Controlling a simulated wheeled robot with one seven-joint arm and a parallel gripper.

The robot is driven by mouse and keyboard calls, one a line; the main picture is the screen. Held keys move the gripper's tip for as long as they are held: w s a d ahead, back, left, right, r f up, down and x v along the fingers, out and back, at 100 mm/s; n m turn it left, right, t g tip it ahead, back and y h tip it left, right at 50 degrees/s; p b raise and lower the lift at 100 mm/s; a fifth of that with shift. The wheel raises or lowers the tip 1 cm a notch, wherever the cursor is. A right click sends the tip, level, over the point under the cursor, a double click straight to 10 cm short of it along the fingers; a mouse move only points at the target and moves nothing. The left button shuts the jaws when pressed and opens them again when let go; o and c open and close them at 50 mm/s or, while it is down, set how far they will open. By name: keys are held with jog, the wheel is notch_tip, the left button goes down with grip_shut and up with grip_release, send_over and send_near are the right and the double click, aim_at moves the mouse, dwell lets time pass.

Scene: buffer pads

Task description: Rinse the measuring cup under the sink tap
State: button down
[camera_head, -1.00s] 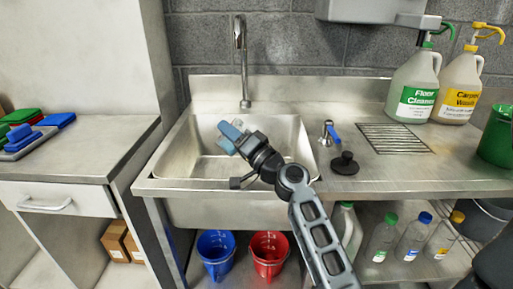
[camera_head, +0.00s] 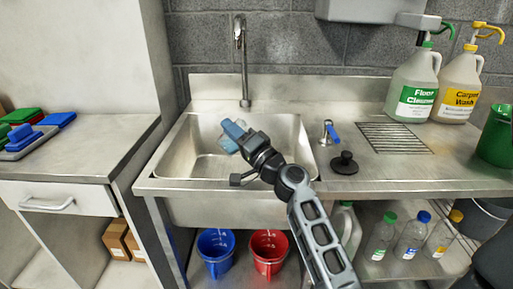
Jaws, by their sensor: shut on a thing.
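A bluish translucent measuring cup (camera_head: 232,131) is held at the end of my arm, over the steel sink basin (camera_head: 200,165). My gripper (camera_head: 245,141) is shut on it; the fingers are mostly hidden by the wrist and the cup. The cup looks tilted; its opening is too small to make out. The tap (camera_head: 241,60) rises behind the basin, and its spout end is above and behind the cup, apart from it in the picture. I see no water stream. A tap lever with a blue handle (camera_head: 330,133) stands right of the basin.
A black plunger-like stopper (camera_head: 345,163) and a drain grate (camera_head: 395,137) lie right of the basin. Floor cleaner (camera_head: 416,95) and carpet wash (camera_head: 457,95) jugs stand at the back right. Blue (camera_head: 215,250) and red (camera_head: 268,250) buckets sit below. A counter (camera_head: 80,150) is at left.

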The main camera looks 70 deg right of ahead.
aim_at(242, 124)
jog(key=shift+s+d+r+m+h, duration=0.15)
jog(key=shift+d+r+m+h, duration=0.3)
jog(key=shift+m, duration=0.45)
jog(key=shift+s+d+f+m+h, duration=0.1)
jog(key=shift+s+d+m+h, duration=0.2)
jog(key=shift+d+m, duration=0.25)
jog(key=shift+s+d+f+m+h, duration=0.15)
jog(key=shift+s+d+m, duration=0.2)
jog(key=shift+m, duration=0.3)
dwell(0.3)
jog(key=shift+s+d+r+m+g+h+p, duration=0.25)
jog(key=shift+d+r+m+g+h+p, duration=0.25)
jog(key=shift+m, duration=0.6)
